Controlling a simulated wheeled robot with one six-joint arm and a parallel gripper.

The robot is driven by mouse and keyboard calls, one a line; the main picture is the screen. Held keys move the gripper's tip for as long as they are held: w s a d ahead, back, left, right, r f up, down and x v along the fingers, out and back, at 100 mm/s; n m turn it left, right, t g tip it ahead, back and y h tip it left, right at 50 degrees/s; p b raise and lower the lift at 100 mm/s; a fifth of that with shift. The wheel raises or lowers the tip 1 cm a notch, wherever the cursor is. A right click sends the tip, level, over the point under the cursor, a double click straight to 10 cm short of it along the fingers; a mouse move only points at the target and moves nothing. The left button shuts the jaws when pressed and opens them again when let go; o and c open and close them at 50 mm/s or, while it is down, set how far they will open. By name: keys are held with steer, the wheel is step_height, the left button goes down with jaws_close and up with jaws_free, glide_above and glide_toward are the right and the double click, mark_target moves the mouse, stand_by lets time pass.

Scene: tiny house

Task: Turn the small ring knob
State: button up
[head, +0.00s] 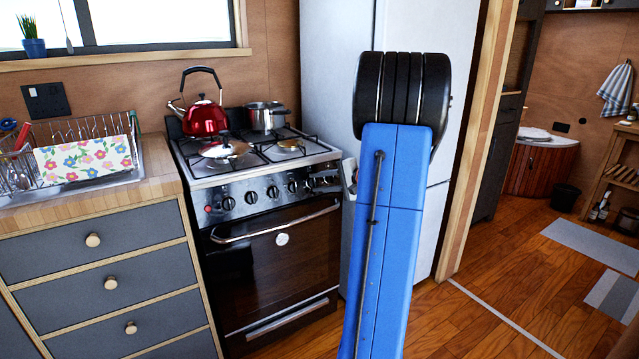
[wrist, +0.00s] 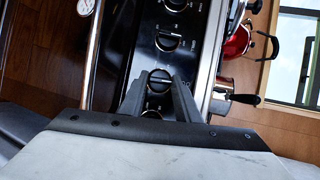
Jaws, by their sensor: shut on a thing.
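The stove (head: 270,260) has a row of dark round knobs along its front panel (head: 255,197). In the wrist view, the small ring knob (wrist: 160,77) sits between the fingertips of my gripper (wrist: 160,82). My gripper is shut on this knob, with one finger on each side. In the head view, my blue arm reaches to the right end of the panel and hides part of the gripper, and the held knob is hard to make out there. More knobs (wrist: 168,41) show beyond it in the wrist view.
A red kettle (head: 204,116) and a steel pot (head: 265,116) stand on the rear of the hob. A pan lid (head: 224,149) lies at the front left. The oven handle (head: 275,222) runs below the panel. A white fridge (head: 325,60) stands close on the right.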

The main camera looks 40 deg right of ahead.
steer(key=shift+m, duration=0.5)
steer(key=o, duration=1)
steer(key=shift+o, duration=0.2)
steer(key=shift+s, duration=0.1)
steer(key=v, duration=1.7)
steer(key=shift+s+d+f, duration=0.15)
steer(key=shift+s+f, duration=0.1)
steer(key=shift+f, duration=0.05)
